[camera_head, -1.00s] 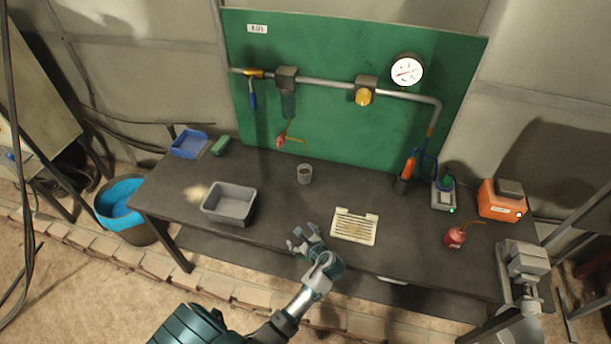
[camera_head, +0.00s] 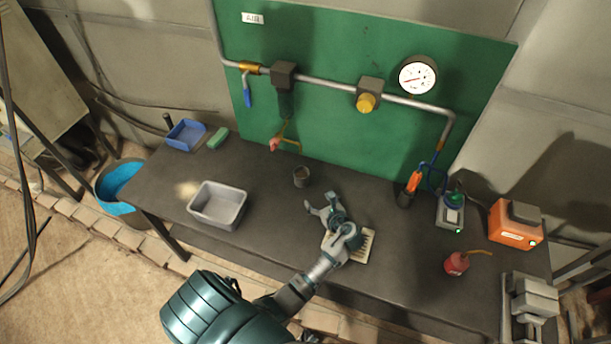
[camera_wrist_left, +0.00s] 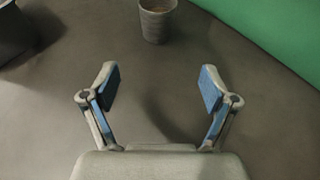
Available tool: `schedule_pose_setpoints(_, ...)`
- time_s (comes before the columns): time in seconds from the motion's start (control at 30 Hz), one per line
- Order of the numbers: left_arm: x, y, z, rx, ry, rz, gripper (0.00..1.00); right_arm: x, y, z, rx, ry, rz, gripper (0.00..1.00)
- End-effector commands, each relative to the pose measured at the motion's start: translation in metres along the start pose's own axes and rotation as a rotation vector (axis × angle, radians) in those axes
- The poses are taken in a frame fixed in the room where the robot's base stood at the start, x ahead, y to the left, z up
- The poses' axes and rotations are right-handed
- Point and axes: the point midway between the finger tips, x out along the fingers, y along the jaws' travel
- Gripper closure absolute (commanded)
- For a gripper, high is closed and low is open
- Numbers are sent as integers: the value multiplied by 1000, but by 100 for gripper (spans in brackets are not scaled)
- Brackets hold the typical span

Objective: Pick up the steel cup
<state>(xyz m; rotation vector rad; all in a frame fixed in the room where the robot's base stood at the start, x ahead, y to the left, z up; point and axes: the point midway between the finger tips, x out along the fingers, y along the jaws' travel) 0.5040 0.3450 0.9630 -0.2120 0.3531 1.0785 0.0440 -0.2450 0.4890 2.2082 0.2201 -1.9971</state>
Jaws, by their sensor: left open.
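The steel cup (camera_head: 301,177) is a small grey cup standing upright on the dark workbench (camera_head: 270,220), near the middle and in front of the green panel. It also shows in the left wrist view (camera_wrist_left: 157,20), at the top, cut off by the edge. My left gripper (camera_head: 322,208) is over the bench, just in front of and slightly right of the cup, apart from it. Its two blue-padded fingers (camera_wrist_left: 160,85) are spread wide with nothing between them. The cup lies beyond the fingertips. My right gripper is not in view.
A grey bin (camera_head: 218,206) stands left of the cup. A cream slotted plate (camera_head: 364,246) lies partly hidden behind my arm. A red oil can (camera_head: 457,264), orange box (camera_head: 516,224) and tool holder (camera_head: 405,198) stand right. Pipes with a gauge (camera_head: 418,76) run across the panel.

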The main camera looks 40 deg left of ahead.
Motion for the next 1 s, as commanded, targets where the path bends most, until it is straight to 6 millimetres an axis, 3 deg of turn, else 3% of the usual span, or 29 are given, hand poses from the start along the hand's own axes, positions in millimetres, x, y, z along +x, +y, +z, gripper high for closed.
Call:
schedule_pose_setpoints(0.17,45,-1,0,3,-1,3,14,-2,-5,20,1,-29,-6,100)
schedule_pose_setpoints(0.33,82,-1,0,2,2,4,14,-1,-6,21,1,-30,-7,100)
schedule_pose_setpoints(0.6,107,-1,-1,1,1,2,14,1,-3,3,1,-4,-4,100)
schedule_pose_setpoints(0.83,143,1,-4,2,1,3,14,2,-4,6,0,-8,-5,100)
schedule_pose_setpoints(1.0,155,0,-5,1,2,1,14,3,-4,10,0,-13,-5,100)
